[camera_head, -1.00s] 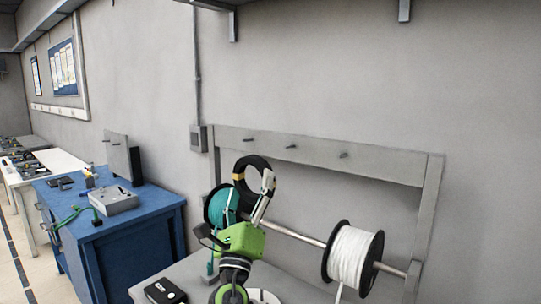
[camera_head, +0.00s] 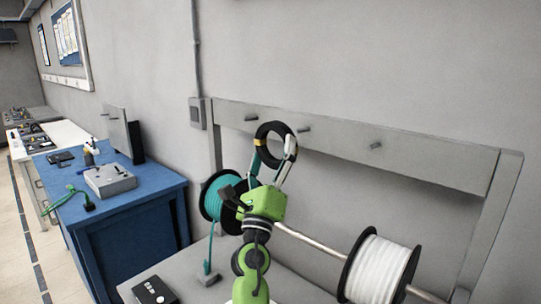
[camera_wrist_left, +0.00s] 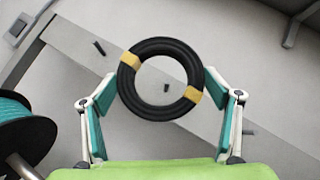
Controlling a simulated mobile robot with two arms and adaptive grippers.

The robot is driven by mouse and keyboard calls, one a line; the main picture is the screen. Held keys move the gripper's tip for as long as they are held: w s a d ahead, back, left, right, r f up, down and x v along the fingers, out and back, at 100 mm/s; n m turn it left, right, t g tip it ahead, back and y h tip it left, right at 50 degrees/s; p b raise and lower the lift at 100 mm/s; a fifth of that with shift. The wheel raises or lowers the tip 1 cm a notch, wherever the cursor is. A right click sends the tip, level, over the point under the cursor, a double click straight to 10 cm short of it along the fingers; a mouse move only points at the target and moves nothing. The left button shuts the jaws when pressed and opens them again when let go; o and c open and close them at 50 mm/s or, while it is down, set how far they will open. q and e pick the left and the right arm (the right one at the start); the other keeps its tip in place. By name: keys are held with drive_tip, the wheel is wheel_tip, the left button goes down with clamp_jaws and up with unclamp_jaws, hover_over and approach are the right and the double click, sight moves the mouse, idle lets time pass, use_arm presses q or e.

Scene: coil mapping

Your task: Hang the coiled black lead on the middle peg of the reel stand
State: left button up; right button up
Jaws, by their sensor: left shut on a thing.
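The coiled black lead (camera_head: 274,126) is a black ring with yellow tape bands. My left gripper (camera_head: 273,158) is shut on it, one finger at each side, and holds it upright before the top board. In the left wrist view the middle peg (camera_wrist_left: 167,88) shows through the opening of the coil (camera_wrist_left: 160,46); I cannot tell whether it passes through. In the head view the middle peg (camera_head: 305,129) shows just right of the coil. The reel stand (camera_head: 440,165) also has a left peg (camera_head: 251,117) and a right peg (camera_head: 376,146). My right gripper is out of view.
A teal reel (camera_head: 212,196) and a white reel (camera_head: 378,270) sit on the stand's rod (camera_head: 310,243), below the pegs. A black box (camera_head: 154,291) lies on the grey bench. A blue workbench (camera_head: 130,220) stands at left.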

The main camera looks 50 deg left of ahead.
use_arm(q)
drive_tip(key=shift+w, duration=0.6)
drive_tip(key=shift+w+a+f+b, duration=0.15)
drive_tip(key=shift+w+b, duration=0.35)
drive_tip(key=shift+w, duration=0.55)
drive_tip(key=w+f+b, duration=0.1)
drive_tip(key=w+b, duration=0.3)
drive_tip(key=w, duration=0.3)
drive_tip(key=shift+w+a, duration=0.35)
drive_tip(key=shift+a, duration=0.1)
drive_tip(key=o, duration=1.3)
drive_tip(key=shift+c, duration=0.2)
drive_tip(key=shift+f, duration=0.1)
